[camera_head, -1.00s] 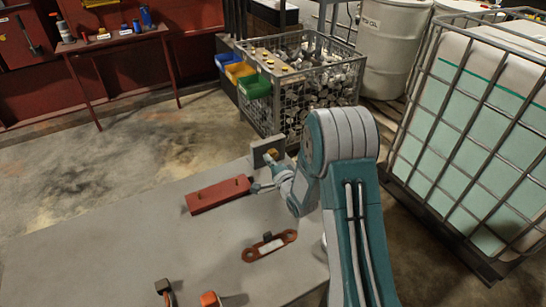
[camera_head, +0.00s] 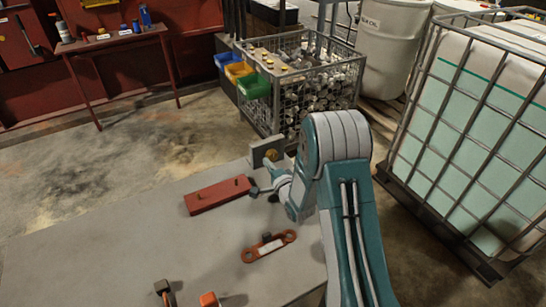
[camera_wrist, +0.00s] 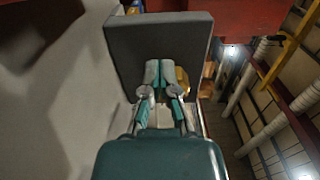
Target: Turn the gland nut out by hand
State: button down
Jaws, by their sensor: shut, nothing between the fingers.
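The gland nut (camera_head: 271,154) is a small brass-coloured piece on the face of a grey upright block (camera_head: 257,158) at the far edge of the bench. In the wrist view the brass nut (camera_wrist: 182,79) shows just right of my fingertips, partly hidden by them. My gripper (camera_wrist: 158,68) is shut and empty, its fingers together in front of the grey block (camera_wrist: 150,30). I cannot tell whether the fingertips touch the block or nut. In the head view my gripper (camera_head: 264,190) is below the nut, partly hidden by my arm.
A red bar (camera_head: 217,195) lies on the grey bench (camera_head: 120,245) left of my gripper. A red-brown link plate (camera_head: 268,246) lies nearer, with an orange-headed tool (camera_head: 209,299) at the front. A wire cage of parts (camera_head: 305,85) stands behind.

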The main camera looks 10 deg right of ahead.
jog(key=shift+a+v, duration=0.1)
jog(key=shift+v, duration=1.4)
jog(key=shift+a+v, duration=0.15)
jog(key=shift+v, duration=1.35)
jog(key=shift+s, duration=0.1)
jog(key=s+d+r+n+g+h, duration=0.2)
jog(key=s+r+n+h, duration=0.1)
jog(key=r, duration=0.4)
jog(key=s+d+r+n+g+h, duration=0.2)
jog(key=s+r+n+g, duration=0.15)
jog(key=r, duration=0.45)
jog(key=s+r+n+g, duration=0.3)
jog(key=s+n, duration=0.1)
jog(key=s, duration=0.8)
jog(key=s+a+r+n+g, duration=0.1)
jog(key=s+r+n+g, duration=0.2)
jog(key=s, duration=1)
jog(key=shift+s+r+n+h, duration=0.25)
jog(key=shift+n+h, duration=0.05)
jog(key=shift+n, duration=0.15)
